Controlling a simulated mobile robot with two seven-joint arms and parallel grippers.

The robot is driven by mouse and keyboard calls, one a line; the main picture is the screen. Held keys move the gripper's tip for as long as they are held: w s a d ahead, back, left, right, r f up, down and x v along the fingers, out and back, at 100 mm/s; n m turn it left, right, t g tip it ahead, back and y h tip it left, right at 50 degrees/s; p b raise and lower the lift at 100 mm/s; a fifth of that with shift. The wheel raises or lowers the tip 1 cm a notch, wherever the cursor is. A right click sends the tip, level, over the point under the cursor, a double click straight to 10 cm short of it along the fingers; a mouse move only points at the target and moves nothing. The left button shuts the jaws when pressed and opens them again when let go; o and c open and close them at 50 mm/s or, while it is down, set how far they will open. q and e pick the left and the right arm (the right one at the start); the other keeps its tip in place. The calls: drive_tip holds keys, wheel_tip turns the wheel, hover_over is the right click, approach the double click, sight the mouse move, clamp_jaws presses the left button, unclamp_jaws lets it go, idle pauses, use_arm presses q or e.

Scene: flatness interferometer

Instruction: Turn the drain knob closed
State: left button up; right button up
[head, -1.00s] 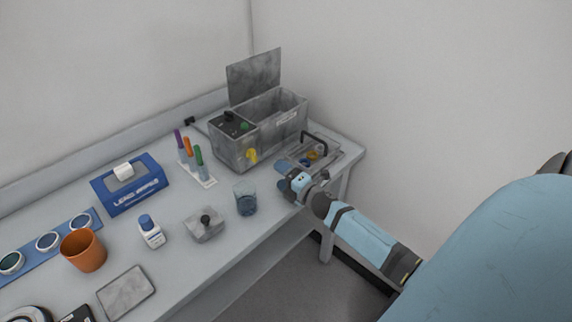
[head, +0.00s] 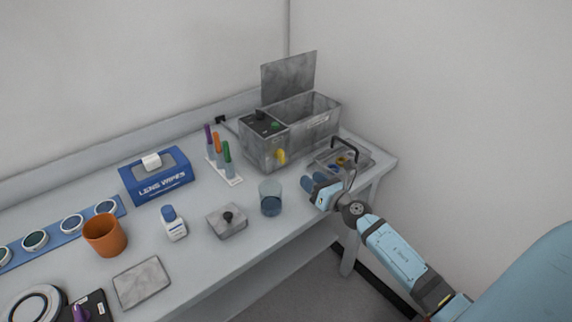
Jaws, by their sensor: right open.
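The grey tank unit (head: 262,152) stands at the back right of the bench with its lid raised. A yellow knob (head: 281,157), which looks like the drain knob, sticks out low on its front; its exact angle is too small to read. My right gripper (head: 309,184) is open and empty, in front of and to the right of the yellow knob, apart from it. My left gripper is not in view.
A glass with bluish liquid (head: 271,200) stands just left of my right gripper. A basket with a dark handle (head: 357,163) lies behind the gripper. Colored tubes in a white rack (head: 228,176), a knobbed grey block (head: 227,222) and a wipes box (head: 157,178) stand further left.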

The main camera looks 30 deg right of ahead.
sight(284, 157)
drive_tip(key=n, duration=0.3)
drive_tip(key=shift+n+b, duration=0.3)
drive_tip(key=shift+d+n, duration=0.1)
drive_tip(key=shift+n, duration=0.2)
drive_tip(key=shift+w+r, duration=0.1)
drive_tip(key=shift+w, duration=0.25)
drive_tip(key=w, duration=0.8)
drive_tip(key=w+a, duration=0.1)
drive_tip(key=w, duration=0.3)
drive_tip(key=shift+b, duration=0.4)
drive_tip(key=shift+w, duration=0.55)
